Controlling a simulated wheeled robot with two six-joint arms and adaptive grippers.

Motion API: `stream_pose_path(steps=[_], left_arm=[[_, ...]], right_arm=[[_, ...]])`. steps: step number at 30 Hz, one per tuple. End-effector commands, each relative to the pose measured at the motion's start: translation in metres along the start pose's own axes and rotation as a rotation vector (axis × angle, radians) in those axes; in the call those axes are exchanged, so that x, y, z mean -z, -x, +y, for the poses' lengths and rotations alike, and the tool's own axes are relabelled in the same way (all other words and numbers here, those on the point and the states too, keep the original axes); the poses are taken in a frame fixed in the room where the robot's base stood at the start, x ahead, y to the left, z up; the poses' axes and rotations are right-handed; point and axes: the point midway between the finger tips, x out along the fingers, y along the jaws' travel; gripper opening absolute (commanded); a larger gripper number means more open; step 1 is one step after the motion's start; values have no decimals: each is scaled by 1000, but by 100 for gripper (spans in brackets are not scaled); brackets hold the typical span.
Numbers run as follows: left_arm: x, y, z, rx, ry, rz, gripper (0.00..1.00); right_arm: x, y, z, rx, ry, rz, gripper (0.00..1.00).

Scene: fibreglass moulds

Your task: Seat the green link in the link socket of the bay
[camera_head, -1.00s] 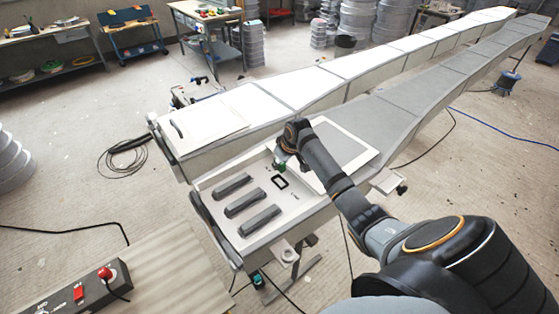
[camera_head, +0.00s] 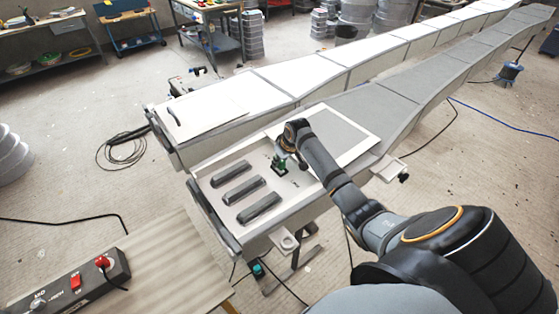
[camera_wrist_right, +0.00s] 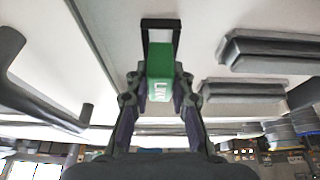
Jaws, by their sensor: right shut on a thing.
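My right gripper (camera_wrist_right: 160,90) is shut on the green link (camera_wrist_right: 160,68), a green block with white lettering. In the head view the green link (camera_head: 279,166) is at the link socket in the bay (camera_head: 300,187), below my right gripper (camera_head: 285,154). The link socket (camera_wrist_right: 160,22) is a black rectangular frame in the wrist view. Its upper edge shows just beyond the link, and the link covers its lower part. I cannot tell whether the link is above the socket or partly in it. My left gripper is not in view.
Several dark grey bars (camera_head: 244,188) lie in the bay left of the link. A pale panel (camera_head: 340,145) lies to its right. A second white mould (camera_head: 270,95) runs behind. A control box with a red button (camera_head: 102,261) stands at the front left.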

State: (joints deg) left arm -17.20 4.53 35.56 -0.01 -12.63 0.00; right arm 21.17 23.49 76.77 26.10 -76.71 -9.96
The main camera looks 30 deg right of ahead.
Motion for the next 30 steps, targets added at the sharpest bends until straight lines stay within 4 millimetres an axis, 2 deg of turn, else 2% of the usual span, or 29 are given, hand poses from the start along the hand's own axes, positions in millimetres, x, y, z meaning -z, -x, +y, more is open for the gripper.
stream_pose_path(steps=[15,30], left_arm=[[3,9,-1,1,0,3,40],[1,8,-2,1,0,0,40]], right_arm=[[0,1,0,0,-1,-1,0],[0,0,0,0,0,0,0]])
